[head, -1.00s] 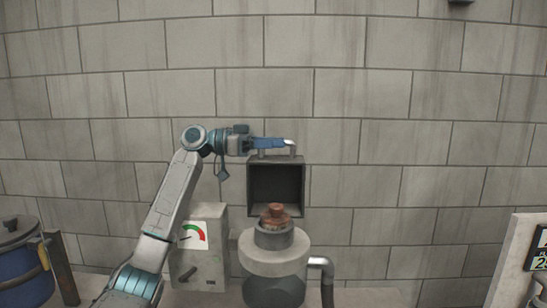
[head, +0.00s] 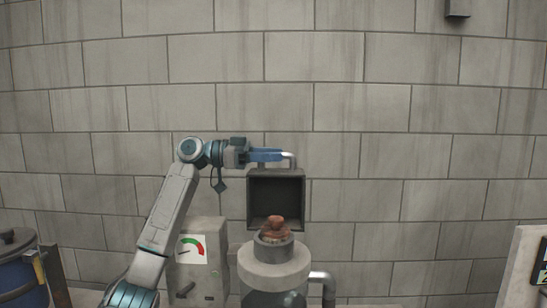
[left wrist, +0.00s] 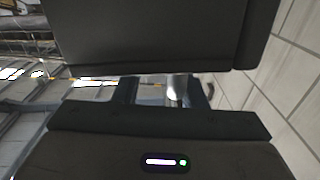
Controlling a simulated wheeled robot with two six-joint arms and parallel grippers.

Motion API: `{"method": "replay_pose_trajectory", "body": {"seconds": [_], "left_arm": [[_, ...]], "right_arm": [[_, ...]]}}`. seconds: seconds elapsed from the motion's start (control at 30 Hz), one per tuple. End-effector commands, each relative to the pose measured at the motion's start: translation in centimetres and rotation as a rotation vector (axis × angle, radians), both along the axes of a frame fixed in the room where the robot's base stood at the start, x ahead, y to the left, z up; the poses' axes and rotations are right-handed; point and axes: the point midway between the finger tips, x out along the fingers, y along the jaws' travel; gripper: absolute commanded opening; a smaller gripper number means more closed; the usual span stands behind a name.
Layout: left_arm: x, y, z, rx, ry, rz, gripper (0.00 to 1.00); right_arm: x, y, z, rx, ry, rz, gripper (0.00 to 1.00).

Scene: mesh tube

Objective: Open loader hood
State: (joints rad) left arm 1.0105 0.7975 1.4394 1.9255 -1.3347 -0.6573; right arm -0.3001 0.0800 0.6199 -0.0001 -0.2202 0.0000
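The loader hood is a dark square box (head: 297,200) standing upright above the loader (head: 275,266), its hollow inside facing me. A pale metal handle (head: 291,158) sits on its top edge. My left gripper (head: 267,155) is at the handle, its blue fingers alongside the bar. In the left wrist view the fingers (left wrist: 162,93) stand apart, with the metal handle (left wrist: 177,89) between them, nearer the right finger; a gap shows on the other side. A brown, lumpy piece (head: 275,228) sits in the loader's mouth. My right gripper is not in view.
A grey box with a dial gauge (head: 191,249) stands left of the loader. A bent pipe (head: 325,281) leaves the loader's right side. A blue drum (head: 20,272) is at far left, a pale panel (head: 520,266) at far right. The block wall (head: 420,150) is behind.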

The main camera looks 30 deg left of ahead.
Motion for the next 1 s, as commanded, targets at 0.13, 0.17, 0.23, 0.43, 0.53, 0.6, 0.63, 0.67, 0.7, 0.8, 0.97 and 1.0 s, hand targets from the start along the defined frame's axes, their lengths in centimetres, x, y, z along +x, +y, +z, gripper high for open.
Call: {"method": "replay_pose_trajectory", "body": {"seconds": [0.13, 0.17, 0.23, 0.43, 0.53, 0.6, 0.63, 0.67, 0.7, 0.8, 0.97, 1.0], "left_arm": [[-1.3, 2.4, -0.6, 0.002, 0.001, 0.003, 0.36], [-1.7, 3.0, -0.6, 0.002, 0.001, 0.004, 0.36], [-2.4, 4.2, -0.6, 0.002, 0.001, 0.004, 0.36], [-4.2, 7.3, -0.4, 0.0, 0.002, 0.002, 0.36], [-4.7, 8.2, -0.3, 0.0, 0.002, 0.002, 0.36], [-5.0, 8.5, -0.3, 0.0, 0.002, 0.0, 0.36], [-5.0, 8.6, -0.2, 0.0, 0.002, 0.0, 0.36], [-5.1, 8.6, -0.2, 0.0, 0.002, 0.0, 0.36], [-5.1, 8.7, -0.2, 0.0, 0.001, -0.001, 0.36], [-5.1, 8.7, -0.2, 0.0, 0.001, -0.001, 0.36], [-5.1, 8.7, -0.2, 0.0, 0.002, 0.0, 0.36], [-5.1, 8.7, -0.2, 0.0, 0.002, 0.0, 0.36]], "right_arm": [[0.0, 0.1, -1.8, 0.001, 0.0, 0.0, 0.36], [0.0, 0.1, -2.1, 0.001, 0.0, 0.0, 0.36], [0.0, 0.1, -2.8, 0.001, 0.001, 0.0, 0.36], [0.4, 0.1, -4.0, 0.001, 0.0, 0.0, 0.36], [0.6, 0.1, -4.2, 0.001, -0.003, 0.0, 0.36], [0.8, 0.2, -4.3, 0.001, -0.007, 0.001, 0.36], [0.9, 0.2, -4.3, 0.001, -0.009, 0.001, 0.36], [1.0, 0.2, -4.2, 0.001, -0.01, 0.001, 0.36], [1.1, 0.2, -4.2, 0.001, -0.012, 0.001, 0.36], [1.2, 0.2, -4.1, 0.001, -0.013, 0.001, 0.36], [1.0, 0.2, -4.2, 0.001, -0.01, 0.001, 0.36], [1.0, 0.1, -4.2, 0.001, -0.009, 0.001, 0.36]]}}
